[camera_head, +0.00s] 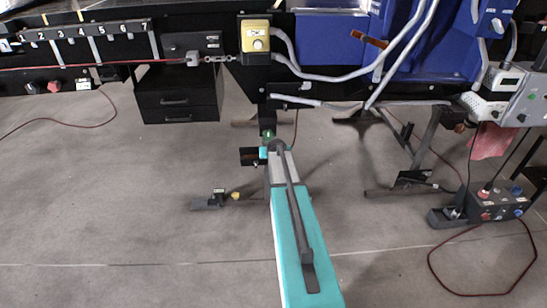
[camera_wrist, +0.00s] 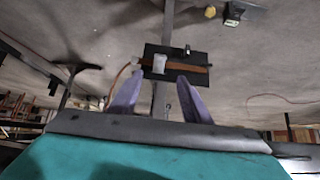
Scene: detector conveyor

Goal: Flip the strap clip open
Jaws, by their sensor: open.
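In the wrist view a black plate (camera_wrist: 198,58) lies ahead of my fingers, crossed by a brown strap (camera_wrist: 190,68). A small pale clip (camera_wrist: 160,64) sits on the strap and looks closed, but it is too small to be sure. My gripper (camera_wrist: 160,98) is open and empty, with one finger on each side of the clip's line and the clip beyond the tips. In the head view my gripper (camera_head: 268,139) is at the far end of my teal arm, beside a black plate (camera_head: 250,157); the clip cannot be made out there.
A numbered black rail (camera_head: 85,32) and a yellow button box (camera_head: 255,36) stand at the back. A blue machine (camera_head: 325,40) with grey hoses is at the upper right. A control box (camera_head: 500,200) with red cables lies at right. The floor (camera_head: 120,220) at left is mostly clear.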

